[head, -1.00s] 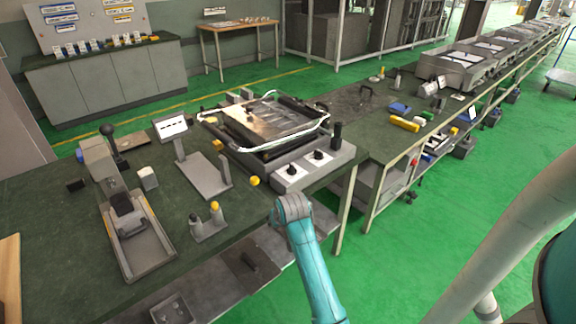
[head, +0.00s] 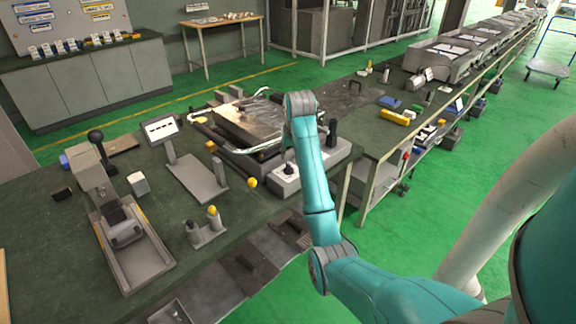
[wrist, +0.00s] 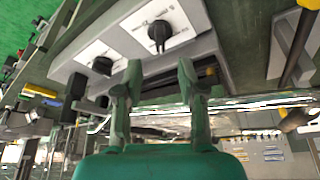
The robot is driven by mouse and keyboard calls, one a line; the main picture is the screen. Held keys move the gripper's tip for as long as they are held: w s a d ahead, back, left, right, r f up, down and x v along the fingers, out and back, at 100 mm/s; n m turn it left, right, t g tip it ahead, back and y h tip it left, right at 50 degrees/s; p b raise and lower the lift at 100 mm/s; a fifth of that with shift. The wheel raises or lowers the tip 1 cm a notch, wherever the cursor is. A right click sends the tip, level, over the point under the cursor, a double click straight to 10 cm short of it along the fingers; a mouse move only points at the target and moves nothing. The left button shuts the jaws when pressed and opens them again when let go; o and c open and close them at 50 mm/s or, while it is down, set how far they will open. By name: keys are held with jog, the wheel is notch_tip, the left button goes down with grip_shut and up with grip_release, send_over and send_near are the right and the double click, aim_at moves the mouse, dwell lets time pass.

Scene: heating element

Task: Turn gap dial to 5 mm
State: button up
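The control box (head: 338,152) at the front of the heating fixture carries two black dials on white plates. In the wrist view one dial (wrist: 160,35) is at upper centre, its pointer roughly upright in the picture, and a second dial (wrist: 103,65) is at left. In the head view one dial (head: 288,169) shows left of my arm; the arm hides the other. I cannot read which is the gap dial or its setting. My gripper (wrist: 158,68) is open and empty; its fingers are apart, pointing at the box below the upper dial. The arm hides it in the head view.
A black upright handle (head: 332,130) stands at the box's right end. The fixture's metal plate (head: 246,120) lies behind. A yellow ball knob (head: 252,182) and a tilted display stand (head: 200,178) are to the left. Yellow blocks (head: 396,116) lie on the right bench.

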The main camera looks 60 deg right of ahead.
aim_at(289, 166)
jog(key=x, duration=0.8)
jog(key=shift+f, duration=0.2)
grip_shut()
